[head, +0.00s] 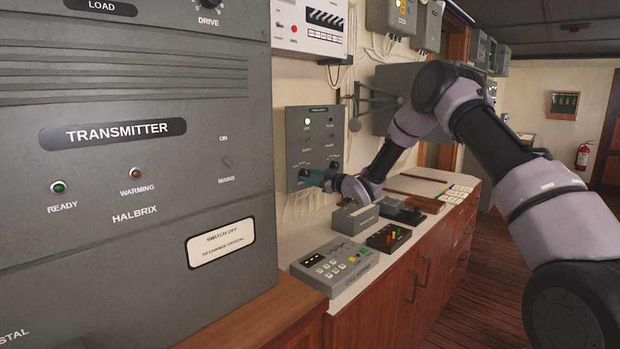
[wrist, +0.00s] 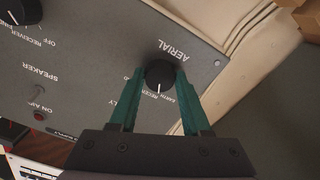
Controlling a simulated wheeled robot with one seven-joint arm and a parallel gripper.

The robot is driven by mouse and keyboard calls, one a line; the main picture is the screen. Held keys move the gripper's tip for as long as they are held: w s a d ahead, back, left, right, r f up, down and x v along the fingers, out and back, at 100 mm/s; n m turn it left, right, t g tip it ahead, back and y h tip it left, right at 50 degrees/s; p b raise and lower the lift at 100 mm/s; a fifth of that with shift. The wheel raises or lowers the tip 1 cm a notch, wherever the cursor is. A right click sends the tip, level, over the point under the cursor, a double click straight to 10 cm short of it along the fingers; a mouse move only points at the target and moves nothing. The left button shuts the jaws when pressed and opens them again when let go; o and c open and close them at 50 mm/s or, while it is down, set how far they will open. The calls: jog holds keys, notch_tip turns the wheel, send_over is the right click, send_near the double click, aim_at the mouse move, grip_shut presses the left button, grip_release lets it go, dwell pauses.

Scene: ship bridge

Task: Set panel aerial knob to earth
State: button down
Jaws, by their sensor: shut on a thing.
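The grey panel (head: 316,136) hangs on the wall behind the counter in the head view, and its face fills the upper part of the wrist view (wrist: 95,50). The black round aerial knob (wrist: 159,74) sits under the word AERIAL, which is upside down in the wrist view. The knob's white pointer points down in that picture, close to the EARTH label and the RECEIVE lettering, both partly covered. My gripper (wrist: 158,80) has its green fingers on either side of the knob, shut on it.
Below my arm, the counter holds a keypad box (head: 332,264), a small dark box (head: 388,237) and a grey box (head: 354,218). The large transmitter cabinet (head: 120,200) stands at left.

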jog(key=shift+n, duration=2.1)
jog(key=shift+c, duration=1.8)
grip_release()
jog(key=v, duration=1)
jog(key=shift+s+d, duration=0.25)
jog(key=shift+d, duration=0.05)
